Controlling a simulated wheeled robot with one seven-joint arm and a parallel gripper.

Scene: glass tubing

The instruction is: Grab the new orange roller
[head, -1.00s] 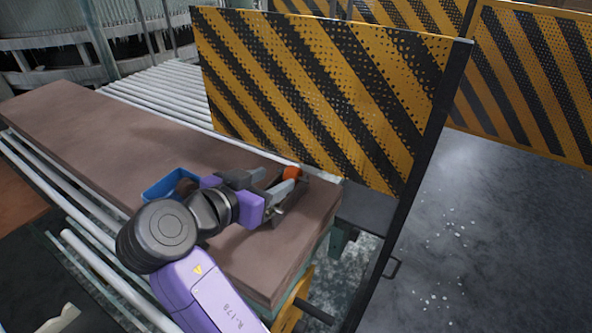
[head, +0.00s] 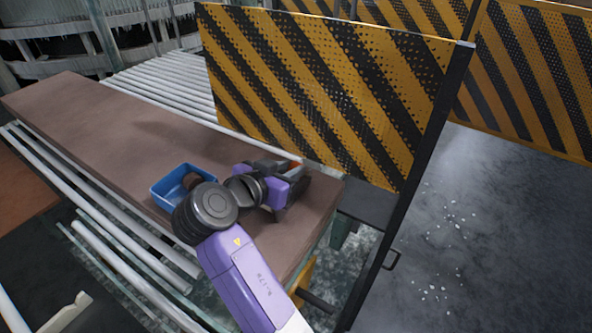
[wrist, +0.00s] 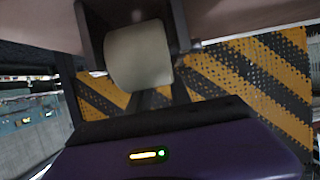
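In the wrist view, a pale beige cylinder (wrist: 138,57), which I take to be the roller, sits tilted between the two dark fingers of my gripper (wrist: 134,28). Both fingers appear to press on its sides. The gripper is low over the tabletop; I cannot tell whether the roller is clear of the surface. My gripper and wrist hide most of the roller in the head view.
A blue tray (head: 165,190) with a dark reddish-brown item (head: 190,180) in it stands on the brown tabletop (head: 110,125), left of my gripper. A yellow-and-black striped panel (head: 330,85) rises close behind. White conveyor rollers (head: 160,92) lie behind the tabletop. The tabletop's left part is clear.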

